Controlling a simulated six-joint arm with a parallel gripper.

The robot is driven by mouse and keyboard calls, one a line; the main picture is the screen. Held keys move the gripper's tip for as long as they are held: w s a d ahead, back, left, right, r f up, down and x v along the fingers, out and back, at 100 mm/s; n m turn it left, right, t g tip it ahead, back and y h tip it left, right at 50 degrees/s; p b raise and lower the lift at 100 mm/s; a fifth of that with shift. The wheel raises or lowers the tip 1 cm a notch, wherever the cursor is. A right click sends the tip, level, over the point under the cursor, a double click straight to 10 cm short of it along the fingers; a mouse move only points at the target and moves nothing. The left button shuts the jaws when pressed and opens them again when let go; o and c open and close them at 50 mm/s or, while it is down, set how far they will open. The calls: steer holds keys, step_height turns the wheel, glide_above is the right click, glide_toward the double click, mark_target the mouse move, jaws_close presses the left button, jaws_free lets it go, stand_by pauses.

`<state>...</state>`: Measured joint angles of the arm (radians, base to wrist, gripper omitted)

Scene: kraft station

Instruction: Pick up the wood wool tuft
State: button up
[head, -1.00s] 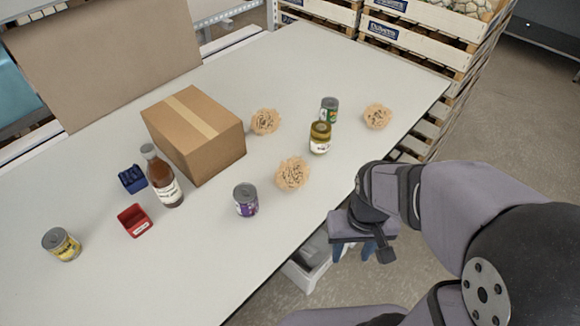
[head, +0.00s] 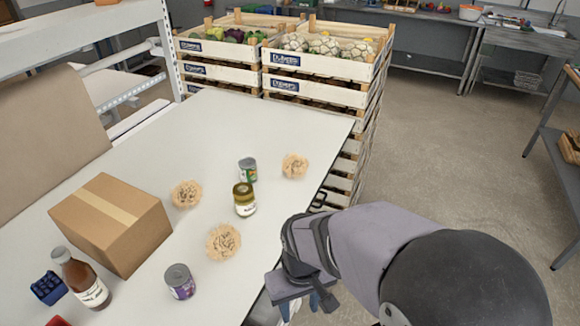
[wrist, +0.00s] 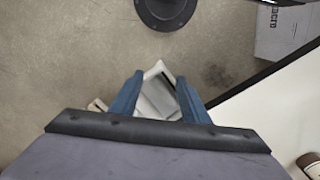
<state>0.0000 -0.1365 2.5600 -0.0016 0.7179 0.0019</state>
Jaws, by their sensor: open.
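Three pale, curly wood wool tufts lie on the white table in the head view. One tuft (head: 223,241) is nearest to my arm, a second tuft (head: 186,194) is beside the cardboard box, and a third tuft (head: 294,166) is near the table's right edge. My gripper (head: 300,305) hangs past the table's right edge in the head view, mostly hidden by my arm. No tuft shows in the wrist view.
On the table (head: 130,180) stand a cardboard box (head: 112,224), a sauce bottle (head: 82,279), a purple-labelled can (head: 180,282), a jar (head: 244,200), a green can (head: 248,170) and a blue holder (head: 48,288). Stacked wooden crates (head: 320,68) stand beyond the far end.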

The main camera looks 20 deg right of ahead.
steer(key=shift+o, duration=0.2)
stand_by(0.3)
steer(key=o, duration=0.7)
